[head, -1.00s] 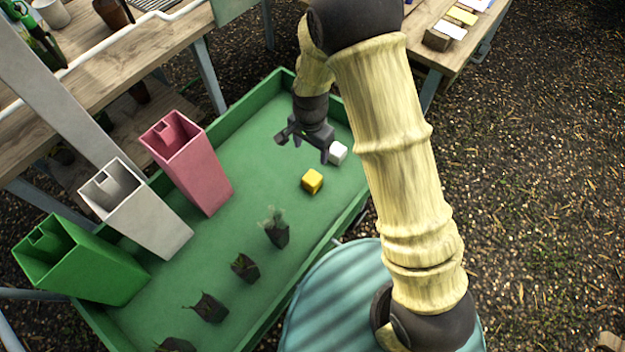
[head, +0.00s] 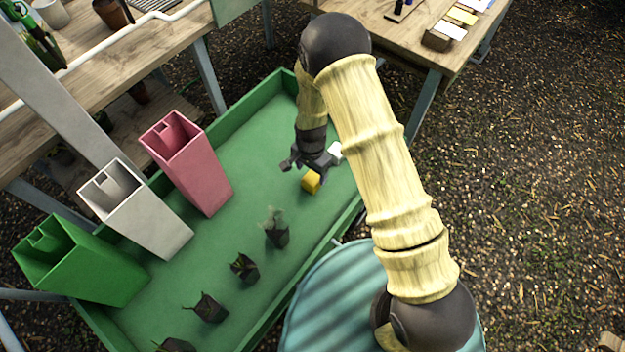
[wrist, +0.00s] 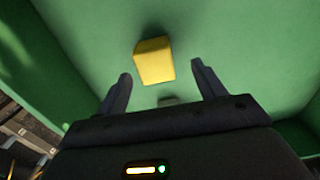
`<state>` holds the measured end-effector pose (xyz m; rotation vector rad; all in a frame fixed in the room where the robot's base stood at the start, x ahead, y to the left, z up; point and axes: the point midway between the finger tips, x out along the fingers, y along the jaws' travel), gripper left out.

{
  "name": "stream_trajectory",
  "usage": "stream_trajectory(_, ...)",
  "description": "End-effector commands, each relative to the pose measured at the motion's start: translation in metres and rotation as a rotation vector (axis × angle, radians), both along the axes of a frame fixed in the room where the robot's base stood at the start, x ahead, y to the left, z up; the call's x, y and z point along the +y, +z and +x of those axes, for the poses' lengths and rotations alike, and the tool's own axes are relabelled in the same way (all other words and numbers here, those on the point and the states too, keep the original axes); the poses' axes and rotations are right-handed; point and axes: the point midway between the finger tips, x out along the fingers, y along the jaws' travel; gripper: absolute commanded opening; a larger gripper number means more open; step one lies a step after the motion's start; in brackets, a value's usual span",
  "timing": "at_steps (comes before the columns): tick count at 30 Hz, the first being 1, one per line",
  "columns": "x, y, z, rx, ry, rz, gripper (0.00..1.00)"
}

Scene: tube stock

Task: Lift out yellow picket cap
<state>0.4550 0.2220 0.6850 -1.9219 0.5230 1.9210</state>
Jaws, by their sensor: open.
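The yellow picket cap (head: 311,182) is a small block on the floor of the green tray (head: 236,133). In the wrist view the yellow cap (wrist: 154,61) lies ahead of the fingertips, between their lines and apart from them. My gripper (head: 303,166) is open and empty, just above and beside the yellow cap in the head view; its two fingers (wrist: 160,72) stand wide apart in the wrist view. A white cap (head: 336,151) sits just behind my gripper, partly hidden by it.
Tall open tubes in pink (head: 188,165), white (head: 138,212) and green (head: 75,262) stand along the tray's left side. Several small potted plants (head: 277,232) line the near right part. The tray's middle is clear. Wooden tables stand behind.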

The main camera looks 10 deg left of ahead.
Motion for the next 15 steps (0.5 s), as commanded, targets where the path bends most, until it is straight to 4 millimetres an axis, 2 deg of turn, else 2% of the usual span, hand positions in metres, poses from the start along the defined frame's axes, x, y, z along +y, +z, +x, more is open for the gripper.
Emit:
stream_trajectory(5,-0.001,-0.006,-0.002,0.003,0.001,-0.002,0.69)
stream_trajectory(15,-0.004,-0.048,-0.007,0.003,0.001,-0.001,0.69)
